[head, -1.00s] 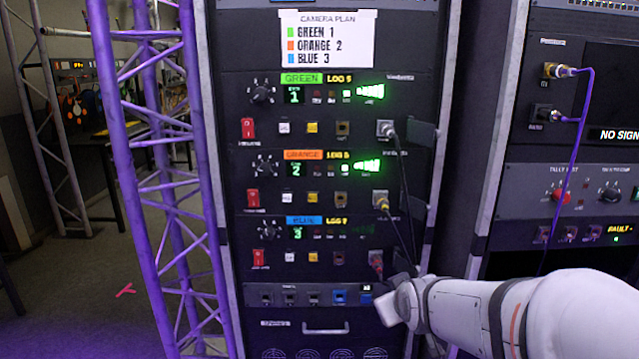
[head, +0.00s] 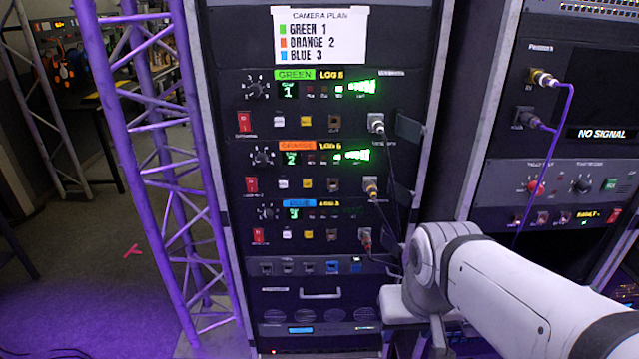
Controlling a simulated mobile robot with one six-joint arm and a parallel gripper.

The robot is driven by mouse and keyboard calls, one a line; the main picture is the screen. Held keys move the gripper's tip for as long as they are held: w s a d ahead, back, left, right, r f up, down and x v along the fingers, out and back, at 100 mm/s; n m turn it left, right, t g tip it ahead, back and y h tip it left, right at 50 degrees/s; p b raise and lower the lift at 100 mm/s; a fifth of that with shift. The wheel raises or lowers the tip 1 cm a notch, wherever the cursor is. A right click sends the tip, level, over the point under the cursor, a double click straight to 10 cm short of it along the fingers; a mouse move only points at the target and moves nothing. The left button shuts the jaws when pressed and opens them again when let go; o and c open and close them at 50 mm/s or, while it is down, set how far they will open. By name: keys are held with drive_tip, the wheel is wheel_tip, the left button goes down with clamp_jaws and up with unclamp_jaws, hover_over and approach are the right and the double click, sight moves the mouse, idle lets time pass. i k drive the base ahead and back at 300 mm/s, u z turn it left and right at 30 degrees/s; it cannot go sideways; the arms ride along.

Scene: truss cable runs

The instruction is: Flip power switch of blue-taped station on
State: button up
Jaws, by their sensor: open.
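The blue-taped station is the third unit down in the middle rack, marked by a blue label (head: 301,203). Its display (head: 294,214) shows a 3 in green. Its red power switch (head: 259,236) is at the unit's left end, with nothing touching it. The rocker's position is too small to tell. A cable plug (head: 365,240) sits at the unit's right end. My arm enters from the lower right and its elbow-like joint stands in front of the rack's lower right. I cannot make out my gripper's fingers.
The green station (head: 295,74) and orange station (head: 296,147) sit above, with lit green meters and red switches. Dark cables hang at the right of the units. A purple truss (head: 160,130) stands left of the rack. A second rack (head: 500,180) stands right, with a purple cable.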

sight(258, 233)
drive_tip(key=k, duration=1.3)
drive_tip(key=u, duration=0.5)
drive_tip(key=i, duration=1.55)
drive_tip(key=z, duration=0.45)
